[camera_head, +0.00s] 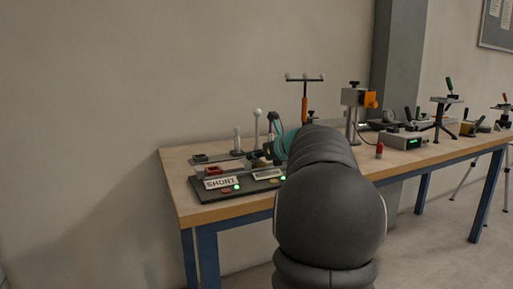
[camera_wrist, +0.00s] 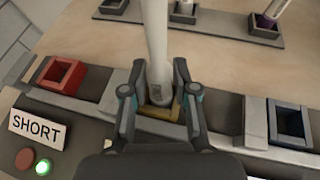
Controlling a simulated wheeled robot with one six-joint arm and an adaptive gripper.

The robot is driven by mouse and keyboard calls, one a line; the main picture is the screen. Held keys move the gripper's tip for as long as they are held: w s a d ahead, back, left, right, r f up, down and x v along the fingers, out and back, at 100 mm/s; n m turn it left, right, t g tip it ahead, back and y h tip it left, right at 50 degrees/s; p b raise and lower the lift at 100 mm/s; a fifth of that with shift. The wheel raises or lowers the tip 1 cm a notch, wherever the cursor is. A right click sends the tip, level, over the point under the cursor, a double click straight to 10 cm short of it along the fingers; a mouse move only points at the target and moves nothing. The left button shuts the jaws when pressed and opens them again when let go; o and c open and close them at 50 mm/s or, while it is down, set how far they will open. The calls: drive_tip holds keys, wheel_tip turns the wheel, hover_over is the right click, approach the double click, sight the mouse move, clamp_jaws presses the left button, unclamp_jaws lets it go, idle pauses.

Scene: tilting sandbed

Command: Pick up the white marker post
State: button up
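The white post (camera_wrist: 155,40) stands upright in a yellow-edged socket (camera_wrist: 160,112) in the wrist view, its top cut off by the frame. In the head view a tall white post with a round top (camera_head: 257,125) rises beside my arm and appears to be the same one. My gripper (camera_wrist: 160,70) has one finger on each side of the post, low down near the socket. The fingers look open, with a narrow gap at the right; contact at the left is hard to tell. In the head view my arm mostly hides the gripper.
A red square socket (camera_wrist: 62,75) and a dark blue one (camera_wrist: 290,122) flank the post's socket. A "SHORT" label (camera_wrist: 36,130) marks the panel. A rear rack (camera_wrist: 215,22) holds other posts. Instruments, including a grey box (camera_head: 402,140), stand along the bench's right.

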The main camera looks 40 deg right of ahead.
sight(257, 145)
clamp_jaws()
drive_tip(key=shift+r, duration=0.55)
wheel_tip(257, 145, up, 4)
drive_tip(key=shift+f+p, duration=0.15)
drive_tip(key=shift+p, duration=0.55)
drive_tip(key=w+d+r+p, duration=0.1)
drive_tip(key=d+r+p, duration=0.2)
drive_tip(key=d+r, duration=0.3)
drive_tip(key=d, duration=0.5)
drive_tip(key=shift+w+d+r, duration=0.15)
drive_tip(key=shift+w+d, duration=0.05)
drive_tip(key=shift+d, duration=0.15)
